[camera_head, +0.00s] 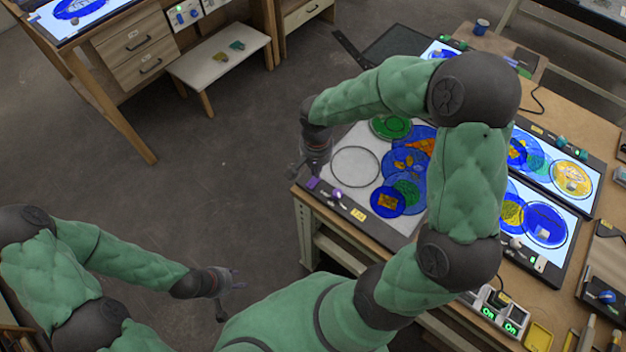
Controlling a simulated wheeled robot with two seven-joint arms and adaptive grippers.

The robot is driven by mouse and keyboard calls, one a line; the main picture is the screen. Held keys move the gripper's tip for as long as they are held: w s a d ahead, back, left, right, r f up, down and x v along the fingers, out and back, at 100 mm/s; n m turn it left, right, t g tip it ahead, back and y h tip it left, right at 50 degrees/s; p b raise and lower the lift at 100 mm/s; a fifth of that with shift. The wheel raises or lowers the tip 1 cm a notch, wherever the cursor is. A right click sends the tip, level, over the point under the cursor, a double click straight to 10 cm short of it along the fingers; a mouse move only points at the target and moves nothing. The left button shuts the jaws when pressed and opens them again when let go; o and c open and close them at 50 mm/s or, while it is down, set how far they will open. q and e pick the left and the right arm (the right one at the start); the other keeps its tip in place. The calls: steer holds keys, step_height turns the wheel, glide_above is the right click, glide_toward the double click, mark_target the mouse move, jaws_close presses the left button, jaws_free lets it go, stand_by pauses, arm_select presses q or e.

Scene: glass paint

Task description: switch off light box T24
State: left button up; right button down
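A light box (341,141) lies on the table under my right arm. Its panel looks dull grey-white beside the bright panels further right. It bears blue, green and orange glass discs and an empty dark ring. Its front edge has a small yellow label (358,214) too small to read, a purple part (312,183) and small knobs. I cannot tell which box is T24. My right gripper (308,176) is at this box's front left corner, close to the purple part; contact and finger opening are unclear. My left gripper (230,294) is open and empty over the floor.
Two brightly lit boxes (592,187) (571,230) with glass discs lie further right. A switch unit (497,316) with green "On" signs is at the table's front, beside a yellow tray (538,337). A low white bench (219,57) stands at the back. The floor between is clear.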

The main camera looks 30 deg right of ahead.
steer(key=shift+f+b, duration=1)
steer(key=shift+f, duration=0.15)
stand_by(0.8)
steer(key=shift+r, duration=0.15)
steer(key=shift+r+p, duration=2.5)
steer(key=shift+r, duration=0.95)
steer(key=shift+f, duration=0.1)
